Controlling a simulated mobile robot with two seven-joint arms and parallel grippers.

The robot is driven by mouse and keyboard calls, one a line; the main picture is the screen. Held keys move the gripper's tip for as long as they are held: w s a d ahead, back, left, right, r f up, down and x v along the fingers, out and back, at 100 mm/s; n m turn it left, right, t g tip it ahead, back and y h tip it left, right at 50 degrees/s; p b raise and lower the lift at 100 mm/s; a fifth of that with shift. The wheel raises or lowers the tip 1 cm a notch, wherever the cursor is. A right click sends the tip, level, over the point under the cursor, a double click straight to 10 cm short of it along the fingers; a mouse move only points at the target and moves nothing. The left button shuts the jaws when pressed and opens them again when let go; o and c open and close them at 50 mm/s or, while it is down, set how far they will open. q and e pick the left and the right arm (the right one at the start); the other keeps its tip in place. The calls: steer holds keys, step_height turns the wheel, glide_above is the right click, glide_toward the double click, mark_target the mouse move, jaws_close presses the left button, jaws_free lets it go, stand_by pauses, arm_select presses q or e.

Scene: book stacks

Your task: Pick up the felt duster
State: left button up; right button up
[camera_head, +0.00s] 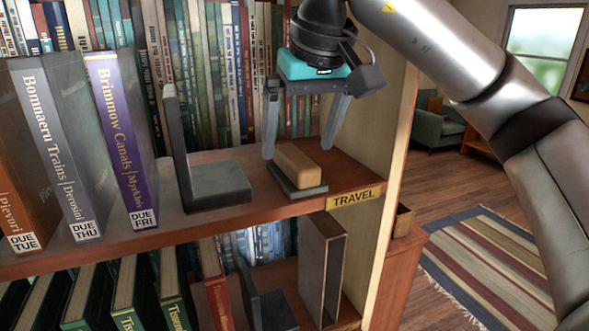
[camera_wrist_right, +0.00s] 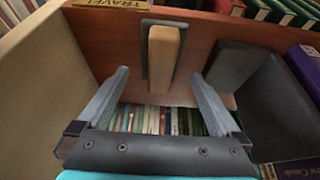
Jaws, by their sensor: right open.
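The felt duster (camera_head: 298,166) has a tan wooden block handle on a dark grey felt base. It lies on the wooden shelf near the right end, behind the TRAVEL label. It also shows in the right wrist view (camera_wrist_right: 163,58). My right gripper (camera_head: 302,152) is open above the shelf, with its two fingers spread on either side of the duster in the head view. In the right wrist view (camera_wrist_right: 160,80) the duster lies between and beyond the fingertips, with a gap on both sides, so I see no contact. My left gripper is not in view.
A dark grey bookend (camera_head: 217,186) stands on the shelf left of the duster. Upright books, including the purple Brimmow Canals (camera_head: 121,139), stand further left. The shelf's side panel (camera_head: 392,150) is close on the right. A row of books (camera_head: 240,80) stands behind.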

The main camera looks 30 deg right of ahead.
mark_target(295, 155)
steer(key=x, duration=0.4)
steer(key=shift+w+f+p, duration=0.15)
steer(key=shift+p, duration=0.2)
steer(key=shift+f, duration=0.1)
steer(key=shift+f, duration=0.2)
steer(key=c, duration=1.3)
steer(key=shift+c, duration=0.2)
steer(key=shift+r, duration=0.25)
steer(key=shift+r, duration=0.15)
steer(key=r, duration=0.7)
steer(key=shift+s+b, duration=0.4)
steer(key=s+a+b, duration=0.1)
steer(key=s, duration=1.8)
steer(key=shift+f, duration=0.15)
